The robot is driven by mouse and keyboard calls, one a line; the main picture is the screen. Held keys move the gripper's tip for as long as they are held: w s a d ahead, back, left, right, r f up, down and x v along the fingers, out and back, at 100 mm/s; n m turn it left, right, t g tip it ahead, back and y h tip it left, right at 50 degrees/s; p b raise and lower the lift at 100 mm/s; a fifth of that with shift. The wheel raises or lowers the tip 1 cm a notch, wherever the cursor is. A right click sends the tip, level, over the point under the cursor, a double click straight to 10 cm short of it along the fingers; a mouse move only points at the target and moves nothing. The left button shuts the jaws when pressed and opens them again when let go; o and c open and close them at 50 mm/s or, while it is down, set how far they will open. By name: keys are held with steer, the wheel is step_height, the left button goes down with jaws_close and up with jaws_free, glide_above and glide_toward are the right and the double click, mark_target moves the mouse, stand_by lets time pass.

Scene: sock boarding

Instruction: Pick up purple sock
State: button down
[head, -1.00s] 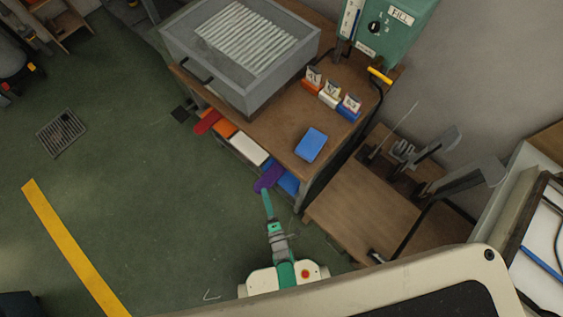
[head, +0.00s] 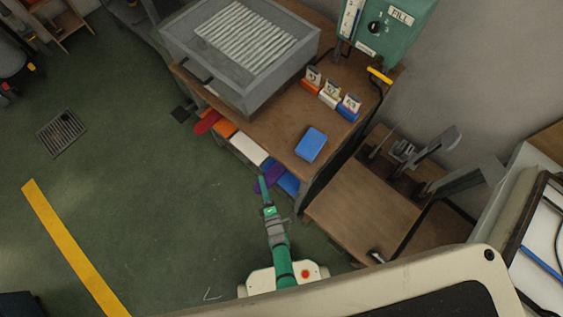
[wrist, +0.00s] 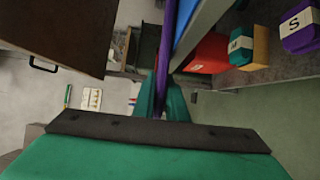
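The purple sock (head: 272,177) shows at the front of the wooden workbench, beside blue cloth, in the head view. In the wrist view the sock (wrist: 172,45) appears edge-on as a narrow purple strip running down between my fingers. My gripper (head: 262,181) reaches up to the sock, and its green tip covers part of it. In the wrist view the green fingers of my gripper (wrist: 161,103) are close together with the purple strip between them, so it looks shut on the sock. The sock's lower end is hidden by the gripper.
Red (head: 207,121), white (head: 249,149) and blue (head: 288,183) pieces stick out below the workbench top (head: 275,125). A blue block (head: 311,144) and small labelled blocks lie on top, beside a grey bin (head: 240,85). A lower wooden table (head: 360,210) stands right. Floor at left is open.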

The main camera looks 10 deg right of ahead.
stand_by(0.4)
steer(key=shift+r, duration=5)
steer(key=shift+f, duration=0.15)
steer(key=shift+f, duration=4.8)
steer(key=c, duration=1.8)
jaws_free()
